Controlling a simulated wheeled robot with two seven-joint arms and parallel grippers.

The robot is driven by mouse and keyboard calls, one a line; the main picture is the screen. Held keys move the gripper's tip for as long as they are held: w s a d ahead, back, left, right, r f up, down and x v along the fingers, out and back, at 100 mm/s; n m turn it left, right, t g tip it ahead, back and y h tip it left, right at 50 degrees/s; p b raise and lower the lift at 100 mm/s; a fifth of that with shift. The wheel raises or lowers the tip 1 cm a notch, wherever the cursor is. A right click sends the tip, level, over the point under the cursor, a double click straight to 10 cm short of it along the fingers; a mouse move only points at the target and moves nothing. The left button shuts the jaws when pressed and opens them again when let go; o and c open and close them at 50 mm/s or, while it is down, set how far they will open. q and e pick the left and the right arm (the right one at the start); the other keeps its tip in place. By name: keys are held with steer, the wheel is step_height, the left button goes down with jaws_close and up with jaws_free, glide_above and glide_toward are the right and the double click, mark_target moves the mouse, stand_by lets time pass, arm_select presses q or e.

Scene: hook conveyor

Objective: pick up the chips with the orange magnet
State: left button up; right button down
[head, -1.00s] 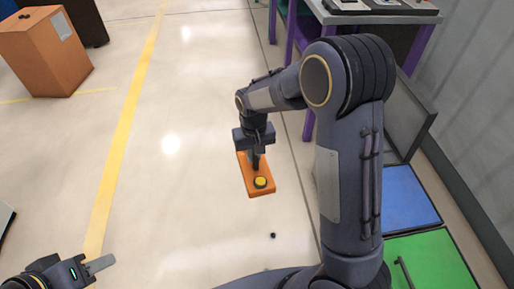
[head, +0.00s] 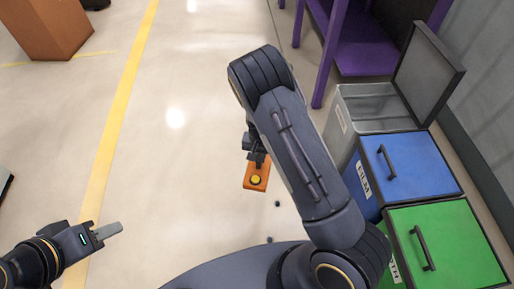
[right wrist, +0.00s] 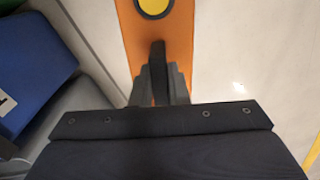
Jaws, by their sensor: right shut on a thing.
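The orange magnet (head: 250,184) is a flat orange block with a round yellow button on top. My right gripper (head: 257,160) is shut on its dark handle and holds it low over the floor, near the middle of the head view. In the right wrist view the magnet (right wrist: 180,55) reaches forward from the fingers (right wrist: 159,85). Two small dark chips lie apart on the floor, one chip (head: 277,204) just beyond the magnet's near end, another chip (head: 269,240) closer to my base. My left gripper (head: 107,231) is empty at the lower left; its finger opening is unclear.
At right stand a grey bin (head: 375,108) with its lid raised, a blue lidded bin (head: 415,170) and a green lidded bin (head: 450,245). A purple shelf (head: 370,50) is behind them. An orange box (head: 45,30) is far left.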

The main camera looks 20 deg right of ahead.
steer(key=s+d+f+m+b, duration=0.1)
steer(key=f+b, duration=0.4)
steer(key=f, duration=0.6)
steer(key=s+d+f+m+b, duration=0.2)
steer(key=d+f+b, duration=0.2)
steer(key=f, duration=0.7)
steer(key=s+d+f+m+b, duration=0.1)
steer(key=f+b, duration=0.4)
steer(key=f, duration=0.6)
steer(key=shift+s+d+f+m+b, duration=0.3)
steer(key=shift+s+d+f+m, duration=0.1)
steer(key=shift+s+d, duration=0.4)
steer(key=shift+f+b, duration=0.65)
step_height(320, 180, up, 11)
steer(key=p, duration=0.7)
steer(key=shift+p, duration=0.3)
stand_by(0.4)
stand_by(0.4)
